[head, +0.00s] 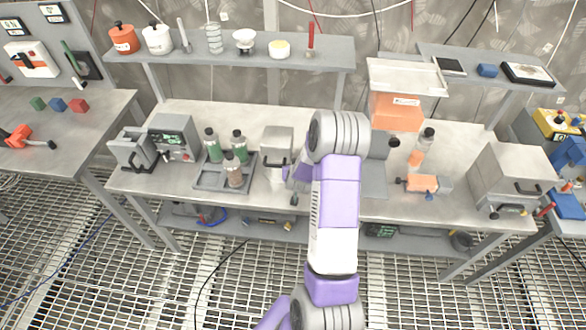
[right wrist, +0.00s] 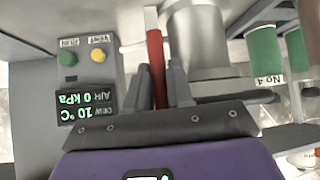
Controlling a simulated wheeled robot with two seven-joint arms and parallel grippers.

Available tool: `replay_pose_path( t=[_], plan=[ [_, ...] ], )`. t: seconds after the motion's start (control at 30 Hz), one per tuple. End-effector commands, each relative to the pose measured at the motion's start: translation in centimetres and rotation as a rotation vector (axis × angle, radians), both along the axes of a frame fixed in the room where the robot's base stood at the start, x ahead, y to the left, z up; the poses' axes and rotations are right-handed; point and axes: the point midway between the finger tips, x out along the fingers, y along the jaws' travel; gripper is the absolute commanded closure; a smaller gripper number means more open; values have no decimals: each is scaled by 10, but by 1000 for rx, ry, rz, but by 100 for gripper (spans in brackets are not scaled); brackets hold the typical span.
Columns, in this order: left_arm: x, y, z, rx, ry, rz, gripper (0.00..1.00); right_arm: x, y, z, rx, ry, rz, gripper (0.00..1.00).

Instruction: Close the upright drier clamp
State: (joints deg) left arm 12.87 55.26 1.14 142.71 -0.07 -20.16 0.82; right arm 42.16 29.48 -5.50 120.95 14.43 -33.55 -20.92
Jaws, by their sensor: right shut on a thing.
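In the right wrist view, my right gripper (right wrist: 160,78) is shut on a red handle (right wrist: 155,48), which stands upright between its two grey fingers. I take it as the clamp handle. A grey metal cylinder (right wrist: 197,42) is right behind it. A grey panel (right wrist: 70,88) at the left has a green and a yellow button and a lit display whose text appears upside down. In the head view, my right arm covers the handle, so how far the clamp is closed cannot be told. My left gripper is out of view.
On the bench, a grey box with a handle (head: 277,142) is left of my arm, and bottles stand in a tray (head: 208,182). An orange box (head: 397,112) and a large grey box (head: 508,172) are to the right. A shelf (head: 180,58) runs behind.

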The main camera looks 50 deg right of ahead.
Motion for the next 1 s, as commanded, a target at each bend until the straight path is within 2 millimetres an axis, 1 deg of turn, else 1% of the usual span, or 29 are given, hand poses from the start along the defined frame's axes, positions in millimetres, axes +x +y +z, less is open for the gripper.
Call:
replay_pose_path(
  t=[0.03,0.13,0.17,0.2,0.27,0.53,0.63,1.0],
  plan=[
    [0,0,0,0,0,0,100,-2,2,-3,8,7,1,100],
    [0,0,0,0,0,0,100,-2,2,-4,9,8,1,100],
    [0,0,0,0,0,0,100,-2,2,-4,9,8,2,76],
    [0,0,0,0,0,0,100,-2,2,-4,9,7,2,70],
    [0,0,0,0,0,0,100,-1,2,-3,8,6,2,60],
    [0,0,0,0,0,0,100,0,2,-2,5,3,1,60],
    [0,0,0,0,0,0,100,-3,5,3,4,3,2,60],
    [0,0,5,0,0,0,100,-30,35,42,5,2,1,60]
  ],
)
